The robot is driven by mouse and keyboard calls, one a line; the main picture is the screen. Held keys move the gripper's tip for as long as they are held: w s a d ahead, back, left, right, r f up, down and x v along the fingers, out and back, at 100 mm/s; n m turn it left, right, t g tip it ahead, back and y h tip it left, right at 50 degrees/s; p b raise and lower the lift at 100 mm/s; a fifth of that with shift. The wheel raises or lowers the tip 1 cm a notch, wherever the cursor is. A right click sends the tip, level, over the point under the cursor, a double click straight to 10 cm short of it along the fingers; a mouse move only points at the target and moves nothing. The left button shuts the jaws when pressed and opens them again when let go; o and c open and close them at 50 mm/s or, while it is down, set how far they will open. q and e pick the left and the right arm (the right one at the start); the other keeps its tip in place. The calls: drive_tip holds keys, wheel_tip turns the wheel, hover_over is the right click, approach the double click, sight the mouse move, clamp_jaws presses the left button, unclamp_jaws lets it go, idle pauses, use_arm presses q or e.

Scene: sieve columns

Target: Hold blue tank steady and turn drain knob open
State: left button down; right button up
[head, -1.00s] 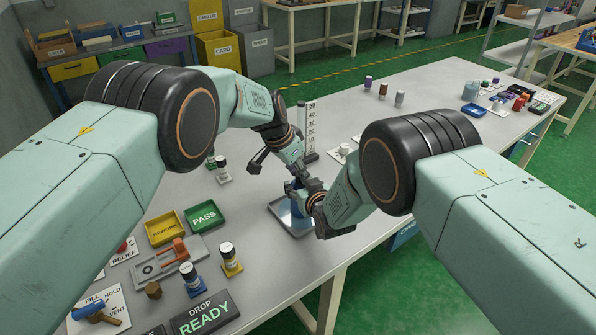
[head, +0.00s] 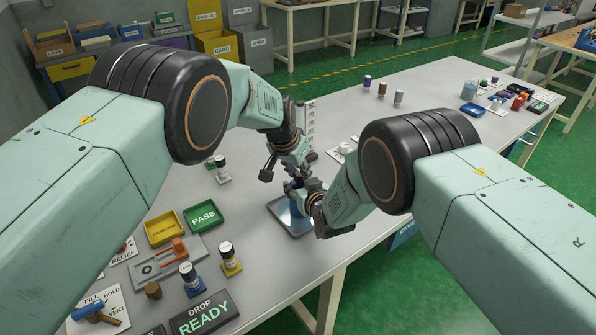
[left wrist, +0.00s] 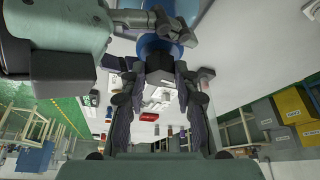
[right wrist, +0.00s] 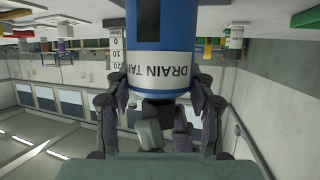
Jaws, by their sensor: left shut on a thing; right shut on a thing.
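The blue tank (head: 297,209) stands over a grey metal tray (head: 279,209) near the table's front edge. In the right wrist view the tank (right wrist: 158,30) fills the middle, with a white "DRAIN TAN..." label upside down. My right gripper (right wrist: 162,90) is shut around the tank's end. My left gripper (head: 297,181) is above the tank, close to my right gripper (head: 303,196). In the left wrist view the left gripper (left wrist: 160,85) is shut on a dark part by the blue tank (left wrist: 155,45), apparently the drain knob, which is mostly hidden by the fingers.
A white scale column (head: 308,125) stands behind the grippers. Green PASS (head: 204,216) and yellow REWORK (head: 164,230) trays lie to the left. Several small bottles and a DROP READY sign (head: 204,312) are at the front.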

use_arm(q)
drive_tip(key=c, duration=1)
unclamp_jaws()
use_arm(e)
drive_tip(key=shift+f, duration=0.1)
use_arm(q)
drive_tip(key=v, duration=1.2)
use_arm(e)
drive_tip(key=o, duration=1.6)
use_arm(q)
drive_tip(key=shift+w, duration=0.1)
use_arm(e)
drive_tip(key=shift+v, duration=3.8)
